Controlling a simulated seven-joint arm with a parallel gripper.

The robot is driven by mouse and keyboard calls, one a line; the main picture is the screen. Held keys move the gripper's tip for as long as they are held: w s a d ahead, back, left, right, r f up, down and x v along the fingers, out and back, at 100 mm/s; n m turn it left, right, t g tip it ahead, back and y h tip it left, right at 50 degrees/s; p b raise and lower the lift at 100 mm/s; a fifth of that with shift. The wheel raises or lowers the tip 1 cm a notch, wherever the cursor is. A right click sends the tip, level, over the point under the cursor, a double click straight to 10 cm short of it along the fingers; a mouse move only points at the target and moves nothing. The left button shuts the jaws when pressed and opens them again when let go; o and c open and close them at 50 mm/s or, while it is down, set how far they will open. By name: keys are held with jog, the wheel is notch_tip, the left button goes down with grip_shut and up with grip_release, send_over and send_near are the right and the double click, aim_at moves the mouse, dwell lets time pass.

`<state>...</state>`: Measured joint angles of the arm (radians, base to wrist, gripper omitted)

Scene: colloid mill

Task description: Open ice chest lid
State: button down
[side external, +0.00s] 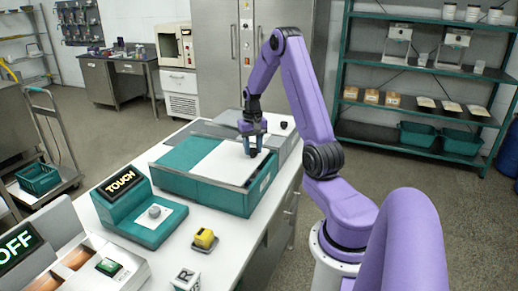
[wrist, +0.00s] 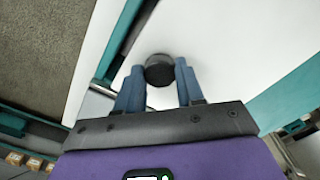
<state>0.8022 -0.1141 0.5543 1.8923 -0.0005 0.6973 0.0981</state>
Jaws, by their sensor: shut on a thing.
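The ice chest (side external: 173,184) is a low teal box on the white table in the side external view. Its flat white lid (side external: 222,166) lies on top, looking level; I cannot tell whether there is a gap under it. My gripper (side external: 253,149) is over the lid's right part, pointing down. In the wrist view, the blue fingers (wrist: 160,86) are shut on a round black knob (wrist: 159,69) that stands on the white lid (wrist: 215,35). The knob's near part is hidden between the fingers.
A grey unit with a dark knob (side external: 284,125) is behind the chest. The table's right edge is close to the chest.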

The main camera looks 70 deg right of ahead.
jog(key=w, duration=1.2)
jog(key=shift+w, duration=0.2)
jog(key=c, duration=0.7)
grip_release()
jog(key=shift+r, duration=0.1)
notch_tip(320, 180, up, 17)
jog(key=shift+r, duration=0.15)
jog(key=shift+a, duration=0.1)
